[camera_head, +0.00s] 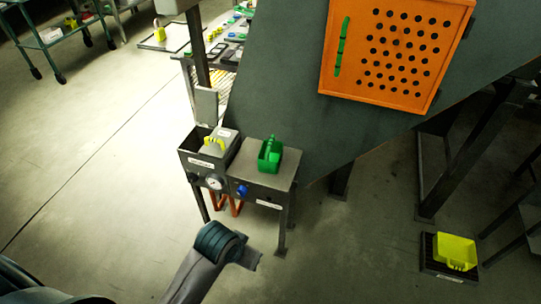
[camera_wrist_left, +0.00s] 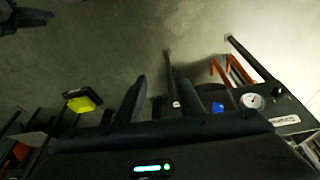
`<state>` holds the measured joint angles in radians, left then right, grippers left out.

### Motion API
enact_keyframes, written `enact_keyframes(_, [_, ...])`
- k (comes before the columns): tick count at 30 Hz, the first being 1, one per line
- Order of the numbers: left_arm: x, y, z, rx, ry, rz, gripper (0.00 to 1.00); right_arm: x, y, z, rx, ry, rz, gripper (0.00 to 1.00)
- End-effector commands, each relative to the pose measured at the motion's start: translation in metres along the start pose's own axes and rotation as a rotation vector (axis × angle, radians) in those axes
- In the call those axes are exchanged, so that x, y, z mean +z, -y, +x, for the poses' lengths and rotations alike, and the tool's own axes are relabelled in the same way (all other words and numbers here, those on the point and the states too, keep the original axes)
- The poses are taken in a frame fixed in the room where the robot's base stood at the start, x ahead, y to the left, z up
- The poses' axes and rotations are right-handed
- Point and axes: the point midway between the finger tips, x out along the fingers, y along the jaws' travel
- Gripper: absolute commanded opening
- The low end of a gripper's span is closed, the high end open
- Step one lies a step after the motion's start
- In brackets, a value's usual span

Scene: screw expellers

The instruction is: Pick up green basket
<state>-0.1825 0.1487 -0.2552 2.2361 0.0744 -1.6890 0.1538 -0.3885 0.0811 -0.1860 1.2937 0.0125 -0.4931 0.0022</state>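The green basket (camera_head: 269,158) stands on top of a grey metal box (camera_head: 268,177) near the middle of the head view, with its raised side or handle pointing up. My left gripper (camera_head: 249,260) is in front of and below that box, apart from the basket. In the left wrist view its two dark fingers (camera_wrist_left: 160,92) are spread with nothing between them. The green basket does not show in the left wrist view.
A bin with a yellow-handled item (camera_head: 214,144) adjoins the box at left, with a gauge (camera_head: 215,183) below. An orange perforated panel (camera_head: 397,48) hangs on the large sloped grey housing behind. A yellow basket (camera_head: 455,252) sits on a dark floor stand.

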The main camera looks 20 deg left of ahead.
Motion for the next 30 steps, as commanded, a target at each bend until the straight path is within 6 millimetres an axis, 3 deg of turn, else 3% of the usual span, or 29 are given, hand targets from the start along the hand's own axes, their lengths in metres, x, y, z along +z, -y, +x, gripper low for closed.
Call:
enact_keyframes(1, [-0.021,0.0,0.002,-0.002,-0.007,0.002,0.34,0.0,0.0,0.0,0.0,0.0,0.0,0.31])
enact_keyframes(8, [-0.112,-0.001,0.005,-0.026,-0.009,-0.003,0.34,-0.001,-0.001,0.0,0.002,0.0,-0.001,0.31])
enact_keyframes(14, [-0.191,0.005,-0.009,-0.076,-0.013,-0.017,0.34,-0.001,-0.003,0.0,0.003,0.0,-0.003,0.31])
enact_keyframes(24, [-0.316,0.032,-0.066,-0.206,-0.028,-0.083,0.34,-0.002,-0.005,0.0,0.005,-0.002,-0.004,0.31])
enact_keyframes(30, [-0.359,0.047,-0.098,-0.266,-0.038,-0.125,0.34,-0.002,-0.005,0.0,0.005,-0.003,-0.004,0.31])
